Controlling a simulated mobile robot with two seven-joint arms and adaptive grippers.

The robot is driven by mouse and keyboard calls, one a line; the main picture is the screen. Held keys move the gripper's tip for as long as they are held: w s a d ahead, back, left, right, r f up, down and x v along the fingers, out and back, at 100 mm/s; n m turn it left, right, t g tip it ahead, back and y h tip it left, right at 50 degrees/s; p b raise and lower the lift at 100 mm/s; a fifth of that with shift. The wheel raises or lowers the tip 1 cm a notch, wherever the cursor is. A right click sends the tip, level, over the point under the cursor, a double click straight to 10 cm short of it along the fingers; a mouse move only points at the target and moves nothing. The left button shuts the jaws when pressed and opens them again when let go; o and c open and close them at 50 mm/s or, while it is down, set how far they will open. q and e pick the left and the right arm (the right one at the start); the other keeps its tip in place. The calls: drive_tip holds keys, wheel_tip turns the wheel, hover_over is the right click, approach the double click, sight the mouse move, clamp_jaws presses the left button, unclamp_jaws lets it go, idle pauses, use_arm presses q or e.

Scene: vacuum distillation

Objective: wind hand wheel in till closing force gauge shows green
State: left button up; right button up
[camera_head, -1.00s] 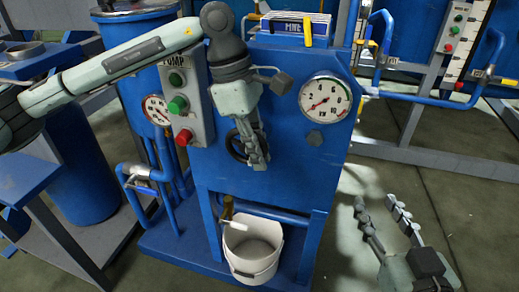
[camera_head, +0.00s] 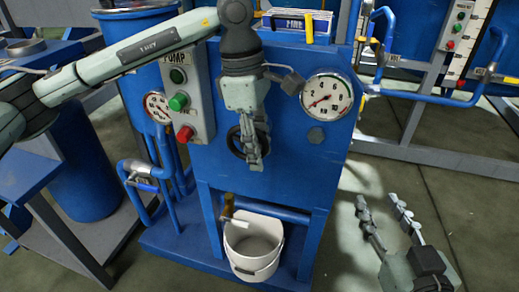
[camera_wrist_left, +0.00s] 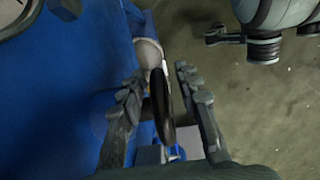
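The black hand wheel (camera_head: 235,142) is on the front of the blue machine, partly hidden behind my left gripper (camera_head: 254,158). In the left wrist view the wheel (camera_wrist_left: 161,108) shows nearly edge-on between the two fingers of my left gripper (camera_wrist_left: 158,78). The fingers are spread, with a clear gap on the wheel's right; contact on its left cannot be told. My right gripper (camera_head: 379,200) is open and empty above the floor.
A grey pump switch box (camera_head: 188,97) with green and red buttons is left of my left gripper. A smaller gauge (camera_head: 157,108) is beyond it. A white bucket (camera_head: 253,262) stands under the machine. Blue pipes (camera_head: 425,97) run at the back right.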

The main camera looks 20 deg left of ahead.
use_arm(q)
drive_tip(key=r, duration=0.3)
drive_tip(key=a+r, duration=0.1)
drive_tip(key=r, duration=0.7)
drive_tip(key=shift+a+r, duration=0.15)
drive_tip(key=shift+a, duration=0.15)
use_arm(e)
drive_tip(key=shift+r, duration=0.1)
use_arm(q)
drive_tip(key=p, duration=0.3)
drive_tip(key=shift+y, duration=0.4)
drive_tip(key=shift+a+f+y+p, duration=0.15)
drive_tip(key=shift+f+y+p, duration=0.05)
drive_tip(key=shift+f+p, duration=0.35)
drive_tip(key=shift+a+f+y+p, duration=0.2)
drive_tip(key=shift+f+p, duration=0.2)
drive_tip(key=shift+p, duration=0.25)
wheel_tip(320, 180, down, 7)
drive_tip(key=shift+r, duration=0.15)
drive_tip(key=shift+f, duration=0.65)
use_arm(e)
drive_tip(key=s+d+f+m+g+h, duration=0.2)
drive_tip(key=s+d+f+g+h, duration=0.4)
drive_tip(key=s+d+f+g, duration=0.6)
drive_tip(key=shift+s+d+f+h, duration=0.3)
drive_tip(key=shift+s+d+f, duration=0.95)
drive_tip(key=shift+d+f, duration=0.65)
drive_tip(key=shift+d+r, duration=0.1)
